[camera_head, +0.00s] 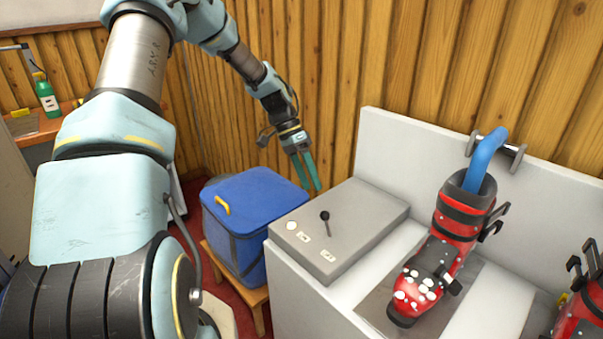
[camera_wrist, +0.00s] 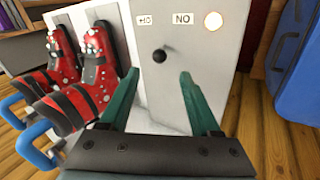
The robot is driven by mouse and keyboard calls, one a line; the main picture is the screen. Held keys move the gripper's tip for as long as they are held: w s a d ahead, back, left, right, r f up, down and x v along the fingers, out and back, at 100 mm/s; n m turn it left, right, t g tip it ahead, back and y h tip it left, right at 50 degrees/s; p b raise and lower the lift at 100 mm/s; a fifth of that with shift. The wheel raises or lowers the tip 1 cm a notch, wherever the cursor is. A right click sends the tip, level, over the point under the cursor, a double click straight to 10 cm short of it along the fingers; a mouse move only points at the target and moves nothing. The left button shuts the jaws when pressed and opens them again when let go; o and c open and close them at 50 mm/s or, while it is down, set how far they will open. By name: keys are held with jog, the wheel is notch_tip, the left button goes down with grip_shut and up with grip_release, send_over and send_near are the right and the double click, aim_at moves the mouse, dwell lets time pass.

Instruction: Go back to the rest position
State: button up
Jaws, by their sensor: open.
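My gripper (camera_head: 309,172) is open and empty, raised in the air near the wooden wall, above the gap between the blue box and the grey control box. In the wrist view its two green fingers (camera_wrist: 158,100) stand apart with nothing between them. The grey control box (camera_head: 362,222) has a black-knobbed lever (camera_head: 325,222), a round pale light and small labels. The lever also shows in the wrist view (camera_wrist: 160,56), beyond the fingertips and apart from them. The light glows in the wrist view (camera_wrist: 213,20).
A red ski boot (camera_head: 455,230) stands on the white bench (camera_head: 390,140) with a blue tube in its top. A second red boot (camera_head: 582,312) is at the right edge. A blue box (camera_head: 240,200) sits on a wooden stool. A green bottle (camera_head: 47,98) stands at the far left.

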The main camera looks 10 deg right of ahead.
jog(key=s+a+r+n+t+y, duration=0.1)
jog(key=s+a+n, duration=0.3)
jog(key=a, duration=0.4)
jog(key=s+a+r+n+t+y, duration=0.1)
jog(key=s+a+r+n+t, duration=0.2)
jog(key=a, duration=0.5)
jog(key=s+a+r+n+t+y, duration=0.1)
jog(key=s+a+r+n, duration=0.3)
jog(key=a, duration=0.4)
jog(key=shift+s+a+n+t, duration=0.25)
jog(key=shift+s+n+t, duration=0.45)
jog(key=shift+n+t, duration=0.25)
